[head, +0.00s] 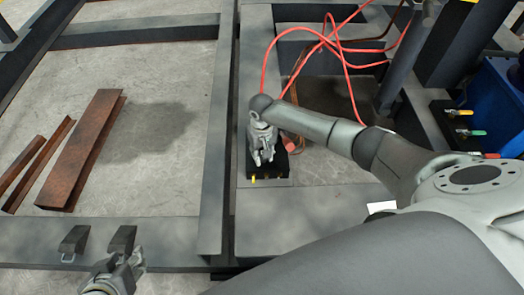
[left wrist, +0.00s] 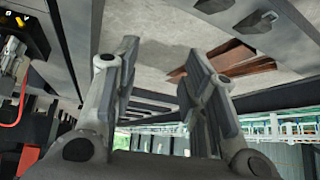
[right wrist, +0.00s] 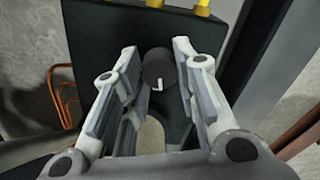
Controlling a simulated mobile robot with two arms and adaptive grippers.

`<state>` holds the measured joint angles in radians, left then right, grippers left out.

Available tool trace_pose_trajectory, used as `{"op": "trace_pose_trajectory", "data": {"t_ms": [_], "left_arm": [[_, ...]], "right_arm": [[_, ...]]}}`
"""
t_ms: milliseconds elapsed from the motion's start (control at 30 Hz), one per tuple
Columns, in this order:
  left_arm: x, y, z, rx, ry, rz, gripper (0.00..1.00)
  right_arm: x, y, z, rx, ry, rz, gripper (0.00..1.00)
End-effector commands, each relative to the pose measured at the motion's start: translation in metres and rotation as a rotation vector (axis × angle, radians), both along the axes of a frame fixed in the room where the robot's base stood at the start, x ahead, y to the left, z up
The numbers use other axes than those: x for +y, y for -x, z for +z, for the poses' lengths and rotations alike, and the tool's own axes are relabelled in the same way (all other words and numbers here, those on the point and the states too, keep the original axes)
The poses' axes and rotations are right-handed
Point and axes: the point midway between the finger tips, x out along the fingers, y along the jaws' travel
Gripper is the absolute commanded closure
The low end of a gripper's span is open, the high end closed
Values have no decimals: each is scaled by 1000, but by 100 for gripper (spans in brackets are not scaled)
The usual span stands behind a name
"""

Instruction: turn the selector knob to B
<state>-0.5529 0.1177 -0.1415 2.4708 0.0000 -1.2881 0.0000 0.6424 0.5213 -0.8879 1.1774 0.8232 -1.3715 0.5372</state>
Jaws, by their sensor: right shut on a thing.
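The selector knob (right wrist: 158,68) is a dark round knob with a small white mark near its lower edge, on the face of a black box (right wrist: 85,35). My right gripper (right wrist: 157,85) has its fingers on either side of the knob and is shut on it. In the head view my right gripper (head: 262,158) comes down onto the black box (head: 268,172) and hides the knob. No letters around the knob can be read. My left gripper (head: 98,243) is open and empty over the near beam; its spread fingers also show in the left wrist view (left wrist: 165,75).
Yellow fittings (right wrist: 203,5) sit at the box's edge. A red hose (head: 265,72) loops behind the box. Rusty steel angles (head: 82,150) lie on the concrete at the left. Dark steel beams (head: 220,130) frame the floor. A blue machine (head: 492,95) stands at the right.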

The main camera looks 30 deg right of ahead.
Motion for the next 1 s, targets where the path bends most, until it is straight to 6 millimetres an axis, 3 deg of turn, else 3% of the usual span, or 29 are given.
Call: {"op": "trace_pose_trajectory", "data": {"t_ms": [33, 333, 767, 800, 933, 1000], "left_arm": [[3, 9, -1, 44, -10, 4, 60], [18, 57, -15, 267, -55, 22, 60], [20, 65, -18, 304, -63, 25, 60], [20, 65, -18, 304, -63, 25, 60], [20, 65, -18, 303, -63, 25, 60], [20, 65, -18, 303, -63, 25, 60]], "right_arm": [[1, -9, 8, -26, -5, -3, 96], [0, -6, 6, -22, -2, -11, 96], [0, -5, 4, -20, -1, -12, 96], [0, -5, 4, -20, -1, -12, 68], [0, -3, 3, -15, -1, -12, 52], [0, -2, 2, -13, -1, -11, 49]]}}
